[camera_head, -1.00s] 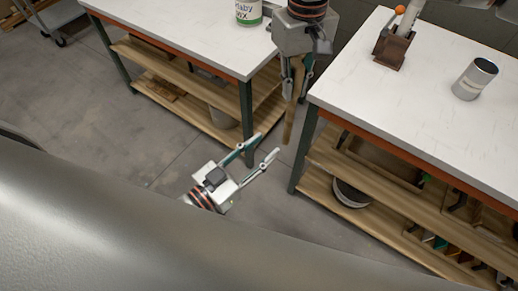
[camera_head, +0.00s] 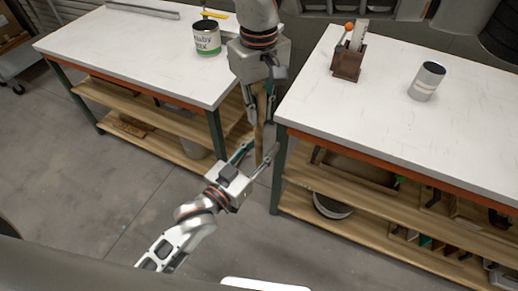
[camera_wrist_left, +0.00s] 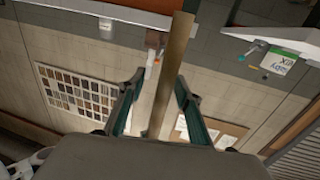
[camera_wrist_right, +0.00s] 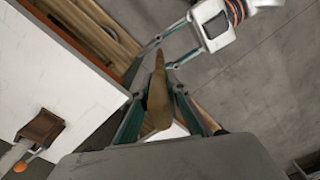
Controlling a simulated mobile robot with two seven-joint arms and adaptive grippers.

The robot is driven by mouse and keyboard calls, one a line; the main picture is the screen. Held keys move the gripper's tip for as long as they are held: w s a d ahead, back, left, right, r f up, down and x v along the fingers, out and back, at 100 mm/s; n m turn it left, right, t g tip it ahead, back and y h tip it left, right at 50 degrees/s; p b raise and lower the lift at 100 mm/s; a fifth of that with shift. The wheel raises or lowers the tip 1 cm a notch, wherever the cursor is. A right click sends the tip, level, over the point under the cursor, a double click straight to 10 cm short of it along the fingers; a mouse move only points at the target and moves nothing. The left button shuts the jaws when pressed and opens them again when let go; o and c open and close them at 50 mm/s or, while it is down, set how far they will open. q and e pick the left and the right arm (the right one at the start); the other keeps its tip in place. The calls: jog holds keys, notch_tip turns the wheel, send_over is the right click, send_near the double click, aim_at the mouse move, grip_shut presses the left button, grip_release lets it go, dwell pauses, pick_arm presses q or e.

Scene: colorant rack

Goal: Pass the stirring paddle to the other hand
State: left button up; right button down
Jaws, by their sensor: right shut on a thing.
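The stirring paddle (camera_head: 259,143) is a long tan wooden stick hanging down in the gap between two tables. My right gripper (camera_head: 259,118) is shut on its upper part and points down. My left gripper (camera_head: 256,152) is below, pointing up with its fingers spread. The paddle's lower end appears to lie between them, with a gap to each finger. In the left wrist view the paddle (camera_wrist_left: 170,75) runs up between the open fingers. In the right wrist view the paddle (camera_wrist_right: 158,95) reaches toward the left gripper's fingertips (camera_wrist_right: 163,54). Contact with the left fingers is not visible.
The left table (camera_head: 130,55) holds a white and green can (camera_head: 206,40). The right table (camera_head: 400,125) holds a brown block holder (camera_head: 347,64) with an orange-knobbed tool and a grey can (camera_head: 426,82). Both table edges stand close to the grippers. Shelves lie below.

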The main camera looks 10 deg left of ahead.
pick_arm(q)
grip_shut()
pick_arm(e)
jog(key=c, duration=1.9)
grip_release()
